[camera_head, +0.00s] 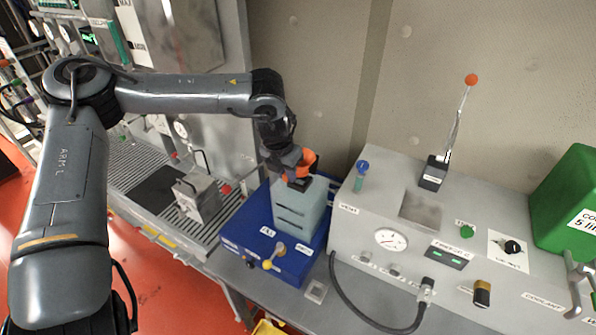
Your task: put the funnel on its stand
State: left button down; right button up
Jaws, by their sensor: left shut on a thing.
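My left gripper (292,174) is over the top of a pale grey-green box (302,210). It is shut on an orange piece (308,158), which looks like the funnel; the fingers and wrist hide most of its shape. I cannot tell whether the orange piece touches the box below it. A small upright holder with a blue top and a green body (361,176) stands on the left end of the grey console (450,215). I cannot tell for sure whether it is the funnel's stand. My right gripper is not in view.
The box stands on a blue base (240,225) with knobs. The console carries a gauge (390,239), an orange-tipped lever (455,120) and a black hose (362,318). A green coolant can (570,205) is at the right. A grey metal unit (200,199) sits on the slatted bench at the left.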

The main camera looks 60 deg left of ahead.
aim_at(287, 181)
pick_arm(q)
jog(key=shift+r, duration=0.4)
jog(key=shift+s+d+b+x, duration=0.1)
jog(key=shift+s+b+x, duration=0.1)
jog(key=shift+b+x, duration=0.6)
jog(key=shift+s+d+b+x, duration=0.1)
jog(key=shift+s+b+x, duration=0.15)
jog(key=shift+x, duration=0.95)
jog(key=shift+f, duration=0.1)
